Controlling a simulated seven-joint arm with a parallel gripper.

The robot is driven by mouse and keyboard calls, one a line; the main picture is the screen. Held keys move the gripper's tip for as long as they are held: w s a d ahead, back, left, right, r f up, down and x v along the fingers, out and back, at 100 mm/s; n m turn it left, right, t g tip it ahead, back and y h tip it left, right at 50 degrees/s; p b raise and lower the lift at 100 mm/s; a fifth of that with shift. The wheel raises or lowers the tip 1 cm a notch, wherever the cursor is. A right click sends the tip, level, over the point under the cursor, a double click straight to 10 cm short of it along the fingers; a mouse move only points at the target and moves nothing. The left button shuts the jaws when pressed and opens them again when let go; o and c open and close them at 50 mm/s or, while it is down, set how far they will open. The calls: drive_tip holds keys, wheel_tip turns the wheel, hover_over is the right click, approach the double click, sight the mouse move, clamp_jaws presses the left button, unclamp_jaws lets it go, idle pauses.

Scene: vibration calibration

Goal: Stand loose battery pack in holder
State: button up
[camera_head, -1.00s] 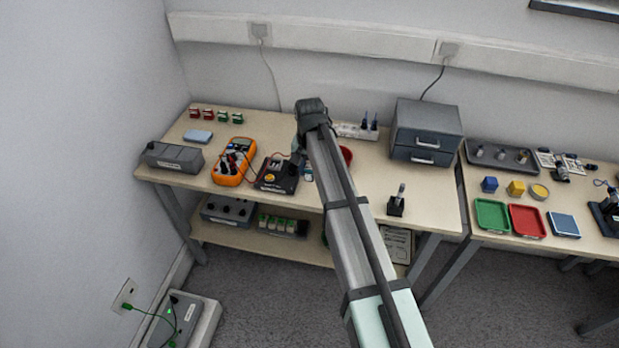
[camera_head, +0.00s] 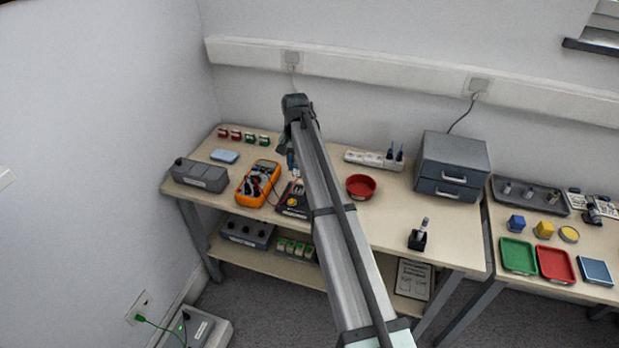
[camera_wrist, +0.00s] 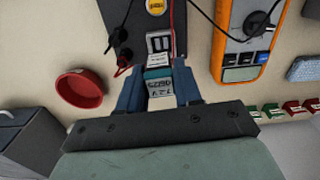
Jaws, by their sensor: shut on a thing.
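My gripper (camera_wrist: 159,88) is shut on a teal battery pack (camera_wrist: 158,73) with a white printed label, held between its two blue-grey fingers in the wrist view. In the head view my gripper (camera_head: 291,160) is over the bench, just behind the black device with a yellow spot (camera_head: 293,201); the pack is barely visible there. The black device also shows beyond the pack in the wrist view (camera_wrist: 122,14). Whether the pack touches anything below is unclear. A rack of several green-and-white packs (camera_head: 296,249) sits on the lower shelf; I cannot tell which item is the holder.
An orange multimeter (camera_head: 258,183) with leads lies left of the device. A red bowl (camera_head: 361,187) stands to its right, with a power strip (camera_head: 368,160) and grey drawers (camera_head: 452,165) farther back. The bench front right is mostly clear around a small black stand (camera_head: 418,240).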

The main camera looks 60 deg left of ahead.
sight(297, 174)
drive_tip(key=shift+a+f+m, duration=0.2)
drive_tip(key=shift+f+m, duration=0.05)
drive_tip(key=shift+m, duration=0.05)
drive_tip(key=shift+f, duration=2.15)
drive_tip(key=shift+f, duration=1.25)
idle(0.5)
drive_tip(key=o, duration=1.6)
drive_tip(key=shift+c, duration=0.2)
drive_tip(key=shift+r, duration=4)
